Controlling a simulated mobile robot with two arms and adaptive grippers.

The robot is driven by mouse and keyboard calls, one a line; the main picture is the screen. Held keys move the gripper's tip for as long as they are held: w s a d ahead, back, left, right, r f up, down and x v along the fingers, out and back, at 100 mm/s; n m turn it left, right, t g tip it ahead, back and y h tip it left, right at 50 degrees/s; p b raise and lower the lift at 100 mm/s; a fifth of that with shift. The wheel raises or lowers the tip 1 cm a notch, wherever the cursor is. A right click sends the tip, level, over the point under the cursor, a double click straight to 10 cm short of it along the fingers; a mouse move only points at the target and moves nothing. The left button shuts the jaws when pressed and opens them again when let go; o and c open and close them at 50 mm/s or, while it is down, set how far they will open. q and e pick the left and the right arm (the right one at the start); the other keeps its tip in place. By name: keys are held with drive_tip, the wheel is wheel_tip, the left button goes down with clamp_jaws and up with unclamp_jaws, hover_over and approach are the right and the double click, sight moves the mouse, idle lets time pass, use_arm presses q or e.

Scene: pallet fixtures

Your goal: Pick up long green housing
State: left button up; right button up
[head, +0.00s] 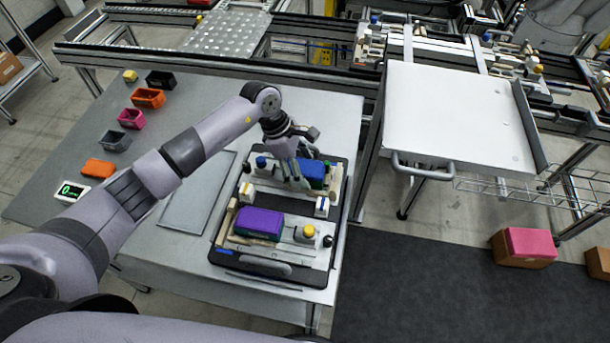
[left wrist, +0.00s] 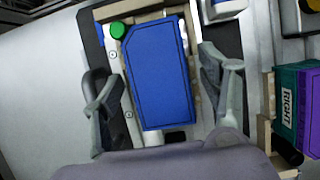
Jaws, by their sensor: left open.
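A long housing with a blue top (head: 311,172) sits in the far fixture on the black pallet (head: 218,243). In the left wrist view, the blue top (left wrist: 157,75) fills the middle, and its sides are mostly hidden. A second housing with a purple top (head: 259,222) sits in the near fixture. Its dark green side (left wrist: 313,115) shows at the right of the left wrist view, by a "RIGHT" label. My left gripper (head: 292,176) is open above the far fixture, its fingers (left wrist: 155,88) on either side of the blue top, with no contact visible. My right gripper is not in view.
Orange (head: 148,98), black (head: 160,80), pink (head: 131,118) and grey (head: 115,140) bins stand on the table's left. A small display (head: 72,192) is at the left edge. The fixtures carry coloured knobs, including a yellow one (head: 309,231). A white cart top (head: 455,115) stands right.

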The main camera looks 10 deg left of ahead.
use_arm(q)
drive_tip(key=shift+c, duration=0.3)
drive_tip(key=c, duration=1.3)
drive_tip(key=shift+o, duration=0.2)
drive_tip(key=shift+r+p, duration=0.35)
drive_tip(key=shift+p, duration=0.2)
drive_tip(key=shift+w+r+b, duration=0.1)
drive_tip(key=shift+r+b, duration=0.15)
drive_tip(key=shift+b, duration=0.05)
wheel_tip(320, 180, up, 19)
drive_tip(key=b, duration=0.5)
